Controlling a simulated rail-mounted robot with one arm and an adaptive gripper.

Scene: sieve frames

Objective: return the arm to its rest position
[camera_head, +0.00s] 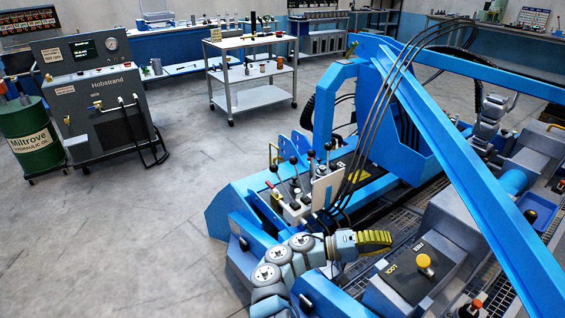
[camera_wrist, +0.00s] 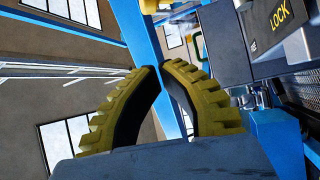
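My gripper (camera_head: 388,242) is at the lower middle of the head view, with yellow ribbed fingers pointing right. It is above the blue machine, left of the grey block with the LOCK label (camera_head: 391,268). In the wrist view, the two fingers (camera_wrist: 161,68) curve inward and their tips nearly meet. Nothing shows held between them. My grey arm (camera_head: 281,262) comes up from the bottom of the head view, bent, close to the blue frame. The lower part of the arm is out of view.
Hand levers (camera_head: 293,178) and a pale panel (camera_head: 326,188) stand just behind my gripper. A blue boom (camera_head: 460,170) with black hoses crosses on the right. A yellow knob (camera_head: 425,261) rises on the LOCK block. Open floor (camera_head: 130,235) lies left.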

